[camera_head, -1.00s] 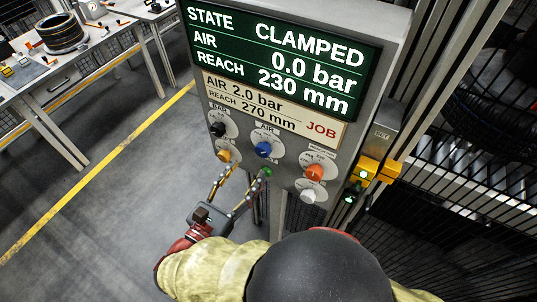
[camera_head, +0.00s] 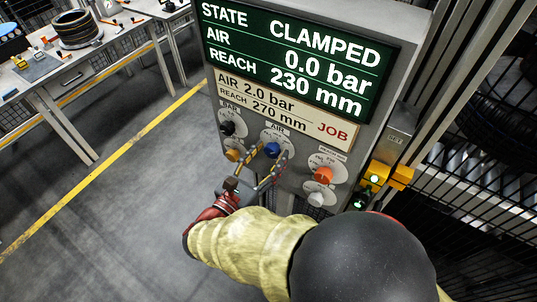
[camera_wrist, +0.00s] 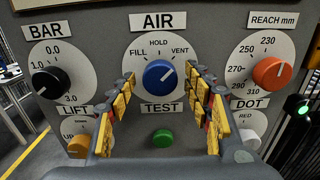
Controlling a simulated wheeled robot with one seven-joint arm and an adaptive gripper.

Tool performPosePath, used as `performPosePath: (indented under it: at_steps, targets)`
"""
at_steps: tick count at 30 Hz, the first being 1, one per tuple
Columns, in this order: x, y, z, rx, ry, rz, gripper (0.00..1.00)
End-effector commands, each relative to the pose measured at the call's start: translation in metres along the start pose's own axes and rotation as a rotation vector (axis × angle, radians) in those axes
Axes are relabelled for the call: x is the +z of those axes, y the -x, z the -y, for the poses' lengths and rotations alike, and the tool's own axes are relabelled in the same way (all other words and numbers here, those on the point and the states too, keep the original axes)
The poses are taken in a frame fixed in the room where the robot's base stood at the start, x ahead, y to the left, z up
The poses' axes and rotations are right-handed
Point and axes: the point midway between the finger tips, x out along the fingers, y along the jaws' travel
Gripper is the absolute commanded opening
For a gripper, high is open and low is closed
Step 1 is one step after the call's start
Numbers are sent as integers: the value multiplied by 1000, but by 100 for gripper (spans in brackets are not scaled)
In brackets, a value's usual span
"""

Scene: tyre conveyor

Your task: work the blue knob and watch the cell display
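The blue knob (camera_head: 272,150) sits under the AIR label on the grey panel. In the wrist view the blue knob (camera_wrist: 160,78) has FILL, HOLD and VENT around it, and its light mark slants up right toward VENT. My gripper (camera_head: 271,154) is at the panel with its fingers apart, one on each side of the knob; in the wrist view my gripper (camera_wrist: 162,82) shows gaps between both fingers and the knob. The cell display (camera_head: 290,58) reads STATE CLAMPED, AIR 0.0 bar, REACH 230 mm. The job card (camera_head: 283,110) reads AIR 2.0 bar, REACH 270 mm.
A yellow unit (camera_head: 390,175) with a lit green lamp stands right. Left floor is clear.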

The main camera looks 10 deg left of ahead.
Motion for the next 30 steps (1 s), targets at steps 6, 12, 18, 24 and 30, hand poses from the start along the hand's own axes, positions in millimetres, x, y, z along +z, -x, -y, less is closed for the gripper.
performPosePath:
  at_steps: [6, 12, 18, 24, 30]
  targets:
    - [0, 0, 0, 0, 0, 0, 37]
    - [0, 0, 0, 0, 0, 0, 26]
    - [0, 0, 0, 0, 0, 0, 15]
    - [0, 0, 0, 0, 0, 0, 7]
    - [2, 0, 0, 1, 26, 0, 7]
